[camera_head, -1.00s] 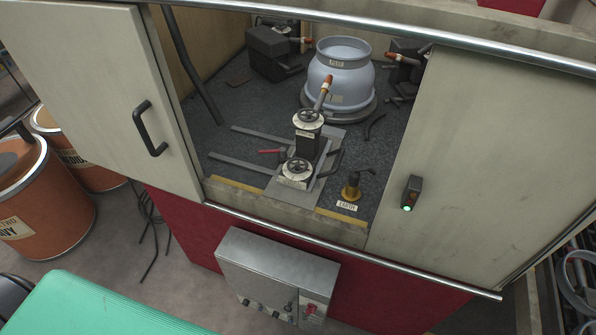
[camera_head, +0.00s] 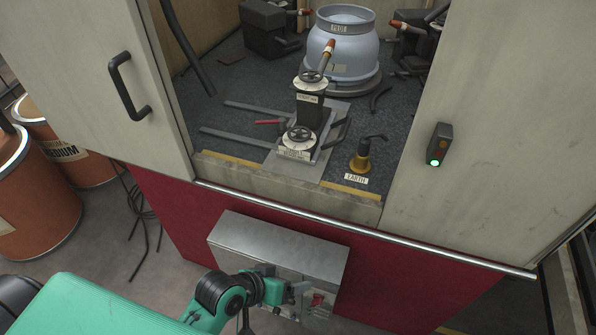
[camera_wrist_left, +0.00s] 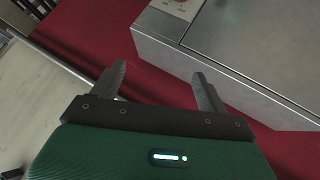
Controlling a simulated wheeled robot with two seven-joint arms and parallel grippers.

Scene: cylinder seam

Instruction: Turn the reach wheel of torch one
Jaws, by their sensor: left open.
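A torch (camera_head: 328,50) with an orange-brown body stands on a black post on a metal base inside the booth, angled toward a grey-blue cylinder (camera_head: 347,68). Its stand has an upper handwheel (camera_head: 311,77) and a lower handwheel (camera_head: 299,134), both dark, on white labelled blocks. The labels are too small to read surely. My left gripper (camera_head: 303,289) is in front of the grey control box, below and outside the booth opening, well apart from both wheels. In the left wrist view my left gripper (camera_wrist_left: 160,82) is open, with nothing between its fingers. My right gripper is out of view.
A grey control box (camera_head: 278,241) sticks out of the red front panel. A metal rail (camera_head: 400,240) and sill edge the opening. Pale doors flank it; the left one has a black handle (camera_head: 130,87). A brass earth clamp (camera_head: 361,158) stands right of the stand. Orange drums (camera_head: 35,195) stand left.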

